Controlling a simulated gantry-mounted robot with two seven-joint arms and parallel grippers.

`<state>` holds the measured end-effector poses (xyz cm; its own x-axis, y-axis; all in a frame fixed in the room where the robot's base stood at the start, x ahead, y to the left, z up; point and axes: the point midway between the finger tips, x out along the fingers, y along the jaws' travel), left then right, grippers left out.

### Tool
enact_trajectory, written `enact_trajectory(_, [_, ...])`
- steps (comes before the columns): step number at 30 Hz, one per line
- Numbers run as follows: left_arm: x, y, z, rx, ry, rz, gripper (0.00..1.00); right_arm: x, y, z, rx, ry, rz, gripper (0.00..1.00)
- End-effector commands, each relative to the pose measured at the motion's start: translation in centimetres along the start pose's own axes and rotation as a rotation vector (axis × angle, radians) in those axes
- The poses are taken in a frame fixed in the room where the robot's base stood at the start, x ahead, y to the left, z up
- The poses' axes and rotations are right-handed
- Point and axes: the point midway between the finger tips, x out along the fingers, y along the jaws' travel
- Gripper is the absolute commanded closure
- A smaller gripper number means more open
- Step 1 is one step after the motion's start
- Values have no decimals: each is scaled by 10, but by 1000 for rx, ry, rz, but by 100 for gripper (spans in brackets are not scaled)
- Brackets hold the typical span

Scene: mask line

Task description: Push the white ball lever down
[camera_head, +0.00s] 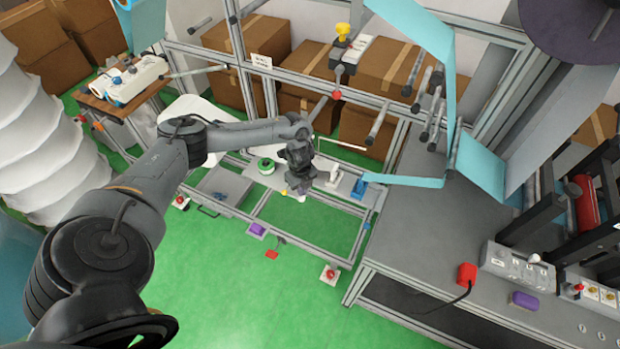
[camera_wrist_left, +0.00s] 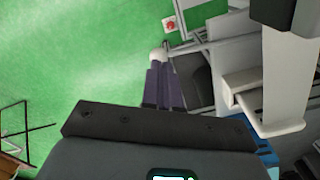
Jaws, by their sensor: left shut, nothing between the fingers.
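A white ball (camera_wrist_left: 157,54) shows in the left wrist view right at the tips of my left gripper (camera_wrist_left: 165,66); whether they touch I cannot tell. In the head view the same white ball (camera_head: 300,198) peeks out just below my left gripper (camera_head: 298,189), over the low metal frame. The gripper points down with its fingers shut and nothing between them. The ball's lever arm is mostly hidden behind the gripper. My right gripper is not in view.
The low frame (camera_head: 310,257) stands on green floor with a blue block (camera_head: 359,188) and a green-and-white spool (camera_head: 266,166) nearby. A white post (camera_wrist_left: 286,75) rises right of the fingers in the wrist view. A grey table (camera_head: 440,235) with a control panel (camera_head: 517,268) stands right.

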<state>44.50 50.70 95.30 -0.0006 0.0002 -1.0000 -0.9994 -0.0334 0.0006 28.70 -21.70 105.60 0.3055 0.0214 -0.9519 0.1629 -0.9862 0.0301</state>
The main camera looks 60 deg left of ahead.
Motion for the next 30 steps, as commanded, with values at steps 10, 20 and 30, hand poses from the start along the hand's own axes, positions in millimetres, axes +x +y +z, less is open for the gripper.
enact_trajectory(10, [-19,0,0,0,0,-1,100,-17,3,-5,-8,-1,7,22])
enact_trajectory(20, [-52,0,0,0,0,-1,100,-47,3,-15,-8,0,6,22])
enact_trajectory(30, [-81,0,0,0,0,0,100,-73,3,-23,-1,1,1,22])
